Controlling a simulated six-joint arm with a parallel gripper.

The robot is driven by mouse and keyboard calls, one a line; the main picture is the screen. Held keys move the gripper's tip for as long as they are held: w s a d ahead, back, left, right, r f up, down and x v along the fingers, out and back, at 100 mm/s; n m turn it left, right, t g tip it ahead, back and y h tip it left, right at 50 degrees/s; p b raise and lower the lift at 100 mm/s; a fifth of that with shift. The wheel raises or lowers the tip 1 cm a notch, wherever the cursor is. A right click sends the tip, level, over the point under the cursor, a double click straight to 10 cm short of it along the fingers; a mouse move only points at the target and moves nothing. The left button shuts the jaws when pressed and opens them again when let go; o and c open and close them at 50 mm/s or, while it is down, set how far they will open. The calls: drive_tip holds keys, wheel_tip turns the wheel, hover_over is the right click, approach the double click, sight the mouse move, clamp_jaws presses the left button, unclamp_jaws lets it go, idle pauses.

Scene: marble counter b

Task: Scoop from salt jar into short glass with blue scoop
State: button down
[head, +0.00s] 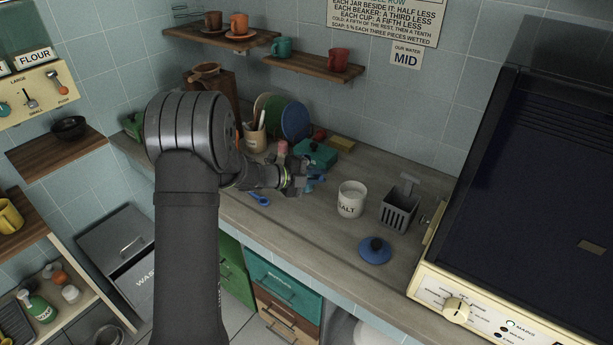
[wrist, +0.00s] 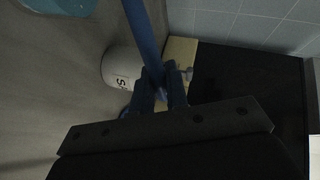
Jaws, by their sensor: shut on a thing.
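The salt jar (head: 351,199) is a white pot marked SALT, standing upright on the counter to the right of my gripper. It also shows in the wrist view (wrist: 120,68), left of the fingers. My gripper (head: 308,180) is above the counter, left of the jar and apart from it. In the wrist view, its fingers (wrist: 160,92) are shut on the long blue handle of the blue scoop (wrist: 142,30). The scoop's bowl and contents cannot be made out. I cannot make out the short glass.
A blue lid (head: 375,251) lies in front of the jar. A grey slotted holder (head: 398,212) stands right of it, near the big cream and black machine (head: 530,160). A small blue utensil (head: 259,199) lies left of my gripper. A teal box (head: 316,155) stands behind.

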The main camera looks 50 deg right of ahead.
drive_tip(key=shift+s+f+m+p, duration=0.1)
drive_tip(key=shift+f+m+p, duration=0.3)
drive_tip(key=shift+f, duration=0.4)
drive_tip(key=shift+s+a+f+m+t+h, duration=0.15)
drive_tip(key=shift+f+m+t+h, duration=0.2)
drive_tip(key=shift+f+m, duration=0.3)
idle(1.6)
drive_tip(key=shift+r+m+t+p, duration=0.1)
drive_tip(key=shift+m+t+p, duration=0.35)
drive_tip(key=shift+m, duration=0.1)
idle(1.5)
drive_tip(key=shift+f+m+t+h+p, duration=0.3)
drive_tip(key=shift+f+m+h, duration=0.05)
drive_tip(key=shift+f+m, duration=0.4)
idle(1.5)
drive_tip(key=r+n+g, duration=0.1)
drive_tip(key=n, duration=0.1)
drive_tip(key=shift+r+n+y, duration=0.1)
drive_tip(key=shift+n+y, duration=0.25)
drive_tip(key=shift+y, duration=0.05)
drive_tip(key=shift+r, duration=0.1)
drive_tip(key=shift+r+g, duration=0.1)
drive_tip(key=shift+g, duration=0.2)
